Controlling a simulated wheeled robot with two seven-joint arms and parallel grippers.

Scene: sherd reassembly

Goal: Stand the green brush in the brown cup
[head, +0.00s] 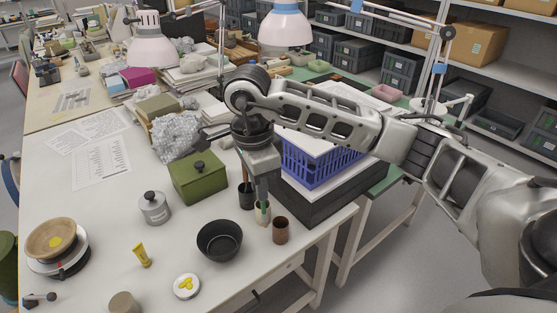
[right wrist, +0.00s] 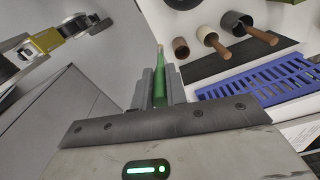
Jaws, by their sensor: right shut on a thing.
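My right gripper (head: 262,184) is shut on the green brush (right wrist: 160,84), which lies between its two fingers in the right wrist view. The brush's pale end points away from the gripper. In the head view the gripper points down and the brush shows just below the fingers, in front of the cream cup. The brown cup (head: 281,231) stands upright on the table, to the right of the brush and nearer me. It also shows in the right wrist view (right wrist: 181,49), with nothing standing out of it. My left gripper is not seen.
A cream cup (head: 262,217) and a dark cup (head: 246,200) stand close by; wooden handles stick out of both. A black bowl (head: 219,241) is left of the brown cup. A dark slab (head: 308,208) and blue crate (head: 302,168) lie right. The table's edge is near.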

